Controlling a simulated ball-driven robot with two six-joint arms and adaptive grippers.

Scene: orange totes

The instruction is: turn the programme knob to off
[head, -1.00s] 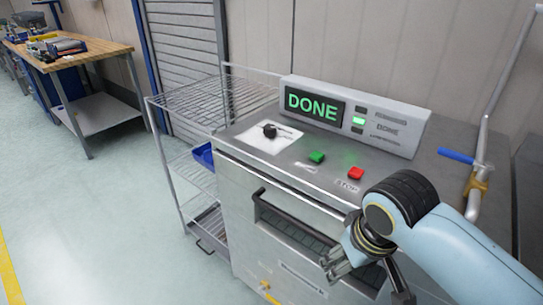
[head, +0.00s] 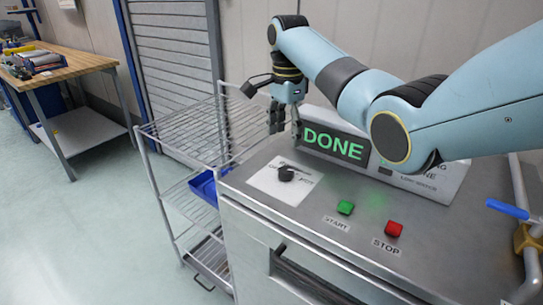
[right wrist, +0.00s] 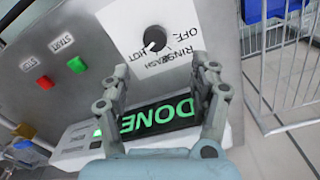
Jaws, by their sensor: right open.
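The black programme knob (head: 286,173) sits on a white label plate (head: 262,181) on top of the steel machine. In the right wrist view the knob (right wrist: 155,40) has OFF, RINSE, WASH and HOT printed around it. Its light mark seems to point toward HOT, but it is small. My right gripper (head: 285,127) is open and empty, fingers down, above and behind the knob, not touching it. In the right wrist view its fingers (right wrist: 163,72) frame the space between the knob and the display. My left gripper is not in view.
The display box (head: 335,144) reading DONE stands behind the knob, close to my right gripper. A green START button (head: 345,208) and a red STOP button (head: 393,229) are right of the plate. A wire rack (head: 185,135) stands to the left. A blue-handled pipe (head: 514,208) is at right.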

